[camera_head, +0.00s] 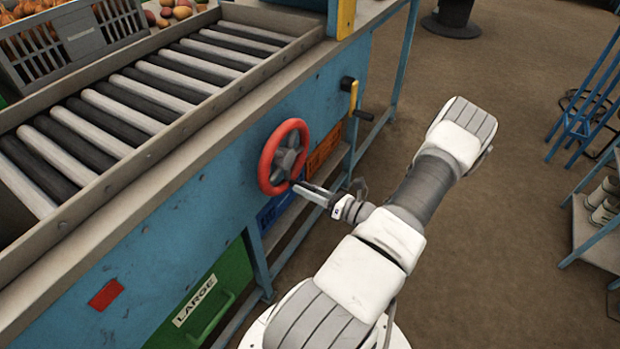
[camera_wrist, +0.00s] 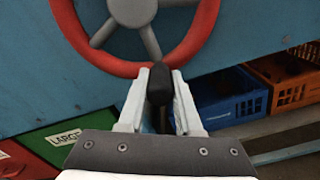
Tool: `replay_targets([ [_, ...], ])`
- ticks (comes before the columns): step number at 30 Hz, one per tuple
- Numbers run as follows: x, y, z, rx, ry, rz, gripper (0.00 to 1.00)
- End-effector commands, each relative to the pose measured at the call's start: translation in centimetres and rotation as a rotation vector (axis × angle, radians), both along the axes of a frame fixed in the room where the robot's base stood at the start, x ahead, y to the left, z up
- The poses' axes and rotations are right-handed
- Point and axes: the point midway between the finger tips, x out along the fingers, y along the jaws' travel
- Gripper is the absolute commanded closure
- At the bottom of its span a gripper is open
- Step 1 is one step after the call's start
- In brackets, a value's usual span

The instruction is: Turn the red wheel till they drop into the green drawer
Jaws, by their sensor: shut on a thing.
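The red wheel (camera_head: 267,165) with grey spokes is mounted on the side of the blue machine (camera_head: 225,150). Its rim also fills the top of the wrist view (camera_wrist: 203,32). My gripper (camera_head: 299,188) is at the wheel's lower edge. In the wrist view its fingers (camera_wrist: 159,90) are shut on a black handle knob (camera_wrist: 159,80) at the bottom of the rim. The green drawer (camera_head: 228,275) labelled LARGE is low on the machine, to the left of my gripper, and looks shut. It shows partly in the wrist view (camera_wrist: 35,142). Its inside is hidden.
Black and white rollers (camera_head: 120,115) run along the machine's top, with nothing on the visible part. A dark crate (camera_head: 75,40) of onions stands at the upper left. A blue crate (camera_wrist: 225,105) and an orange crate (camera_wrist: 290,90) sit beneath. Open floor lies to the right.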

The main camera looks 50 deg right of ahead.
Motion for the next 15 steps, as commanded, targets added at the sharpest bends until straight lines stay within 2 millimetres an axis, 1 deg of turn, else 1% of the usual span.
replay_targets([
  [1,-0.1,0.4,0.2,0.031,0.007,0.002,1.0],
  [6,-0.3,1.2,0.1,0.123,0.02,0.001,1.0],
  [15,-0.4,1.8,0.1,0.2,0.032,0.0,1.0],
])
